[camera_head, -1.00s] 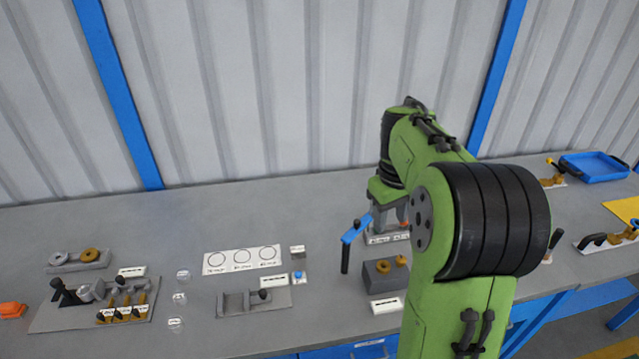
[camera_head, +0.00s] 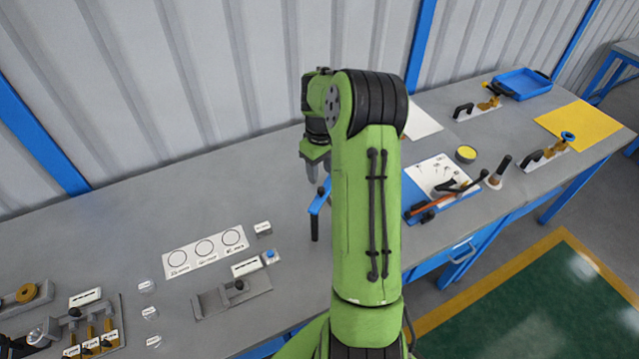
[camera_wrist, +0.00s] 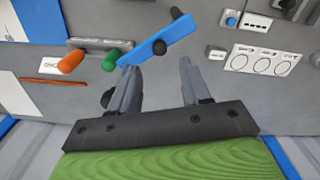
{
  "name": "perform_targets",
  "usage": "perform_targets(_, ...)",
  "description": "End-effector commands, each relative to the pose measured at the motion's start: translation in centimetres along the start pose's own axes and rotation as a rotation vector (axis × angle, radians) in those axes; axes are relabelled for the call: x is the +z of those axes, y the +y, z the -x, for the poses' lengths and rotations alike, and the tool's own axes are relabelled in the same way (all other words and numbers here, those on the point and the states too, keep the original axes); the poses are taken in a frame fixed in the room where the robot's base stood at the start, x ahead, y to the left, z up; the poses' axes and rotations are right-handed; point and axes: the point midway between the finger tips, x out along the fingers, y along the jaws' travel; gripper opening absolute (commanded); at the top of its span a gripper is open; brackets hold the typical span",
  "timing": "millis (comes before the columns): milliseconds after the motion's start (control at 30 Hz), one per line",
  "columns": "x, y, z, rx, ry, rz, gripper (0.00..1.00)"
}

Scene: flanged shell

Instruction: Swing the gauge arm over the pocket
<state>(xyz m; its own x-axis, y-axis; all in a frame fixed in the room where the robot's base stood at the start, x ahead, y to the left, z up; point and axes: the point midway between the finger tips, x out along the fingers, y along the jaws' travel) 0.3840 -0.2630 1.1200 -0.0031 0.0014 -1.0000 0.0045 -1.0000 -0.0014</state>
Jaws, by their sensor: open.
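The gauge arm looks to be the blue bar (camera_head: 320,197) with a dark upright post under its near end, partly hidden by my arm in the head view. In the wrist view the blue bar (camera_wrist: 145,50) runs slantwise just beyond my fingertips, with a black knob near its upper end and a dark round part near its middle. My gripper (camera_wrist: 158,66) is open, its two fingers apart with nothing between them. In the head view my gripper (camera_head: 317,165) is above the bar's far end. I cannot make out the pocket.
A white card with circles (camera_head: 205,249) and a grey slotted fixture (camera_head: 232,296) lie to the left. An orange cylinder (camera_wrist: 70,62) and a green one (camera_wrist: 110,60) stand beside the bar. A blue tray (camera_head: 521,84) and yellow sheet (camera_head: 580,127) are far right.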

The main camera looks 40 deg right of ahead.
Motion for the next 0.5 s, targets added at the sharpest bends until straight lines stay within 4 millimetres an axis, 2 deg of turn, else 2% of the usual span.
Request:
perform_targets(100,0.1,0.0,-2.9,-0.003,-0.003,-0.002,0.47)
perform_targets(233,0.1,0.0,-5.0,-0.002,-0.002,-0.002,0.47)
perform_targets(367,0.0,0.0,-6.0,0.000,0.000,-0.001,0.47)
perform_targets(500,0.0,0.0,-6.2,0.001,0.000,-0.001,0.47)
